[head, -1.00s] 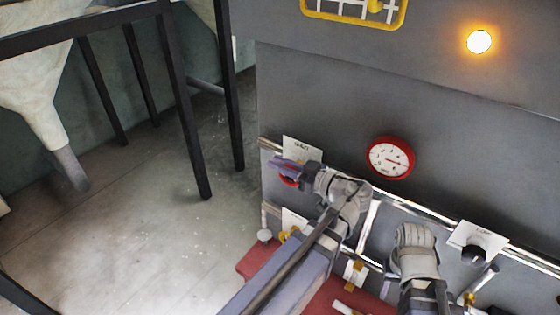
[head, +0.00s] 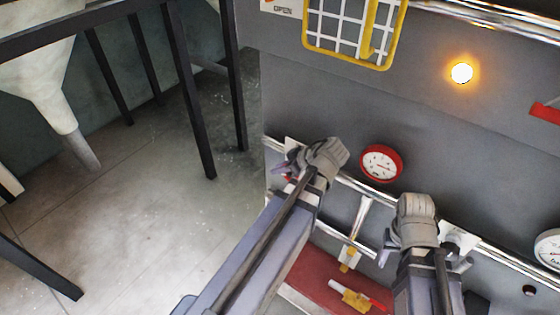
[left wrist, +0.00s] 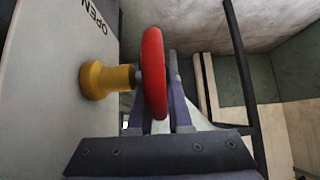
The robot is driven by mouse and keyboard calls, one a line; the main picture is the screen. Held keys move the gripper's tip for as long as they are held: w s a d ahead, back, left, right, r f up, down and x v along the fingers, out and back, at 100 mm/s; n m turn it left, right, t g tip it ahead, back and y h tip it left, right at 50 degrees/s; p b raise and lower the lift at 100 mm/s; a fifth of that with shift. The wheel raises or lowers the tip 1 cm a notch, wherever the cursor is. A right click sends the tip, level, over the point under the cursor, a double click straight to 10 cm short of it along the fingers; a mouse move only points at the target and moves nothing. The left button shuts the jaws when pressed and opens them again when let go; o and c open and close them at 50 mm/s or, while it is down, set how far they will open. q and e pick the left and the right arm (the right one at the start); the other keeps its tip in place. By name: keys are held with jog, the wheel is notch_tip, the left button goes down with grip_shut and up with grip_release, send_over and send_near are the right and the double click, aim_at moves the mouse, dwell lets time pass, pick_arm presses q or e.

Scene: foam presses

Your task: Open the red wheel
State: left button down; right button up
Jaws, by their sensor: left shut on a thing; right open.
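The red wheel (left wrist: 154,75) stands edge-on in the left wrist view, on a yellow valve body (left wrist: 105,80) that sticks out from a pale plate marked OPEN. My left gripper (left wrist: 158,100) is shut on the red wheel, with its purple fingers at the lower part of the rim. In the head view my left gripper (head: 288,163) is at the panel's left edge, and its wrist and fingers hide most of the wheel. My right gripper (head: 388,245) is open and apart from the wheel, in front of the panel's lower rail; its fingers are only partly visible.
A red-rimmed gauge (head: 381,163) sits on the grey panel between and above my grippers. A yellow-framed grid (head: 352,30) and a lit amber lamp (head: 461,73) are higher up. The floor at left is open beyond black legs.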

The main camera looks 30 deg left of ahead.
pick_arm(q)
jog(key=shift+f+h, duration=0.15)
jog(key=shift+h, duration=0.15)
dwell(0.4)
jog(key=c, duration=0.8)
grip_release()
jog(key=shift+p, duration=0.3)
jog(key=shift+c, duration=0.2)
